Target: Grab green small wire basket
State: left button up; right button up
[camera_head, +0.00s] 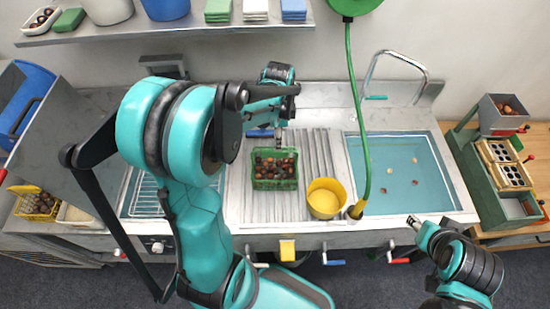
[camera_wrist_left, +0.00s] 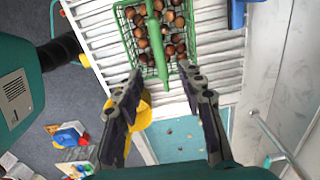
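The green small wire basket (camera_head: 275,183), full of brown chestnuts, stands on the ribbed steel drainboard in the head view. It also shows at the top of the left wrist view (camera_wrist_left: 128,40), with a green handle (camera_wrist_left: 158,55) pointing toward my gripper. My left gripper (camera_head: 279,140) is above the basket's far side. In the left wrist view its two fingers (camera_wrist_left: 162,72) are spread, with the handle's end between the tips in the picture. Contact is not visible. My right gripper (camera_head: 414,222) is by the sink's front edge, too small to read.
A yellow cup (camera_head: 326,200) stands right of the basket. A green hose (camera_head: 356,100) hangs beside the water-filled sink (camera_head: 400,185). A yellow basket (camera_head: 38,204) is at far left. A shelf (camera_head: 165,29) runs along the back wall.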

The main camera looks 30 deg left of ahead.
aim_at(269, 153)
pick_arm(q)
jog(key=f, duration=0.5)
jog(key=a+f+b, duration=0.1)
jog(key=f, duration=0.2)
jog(key=shift+s, duration=0.2)
jog(key=shift+r, duration=0.15)
grip_shut()
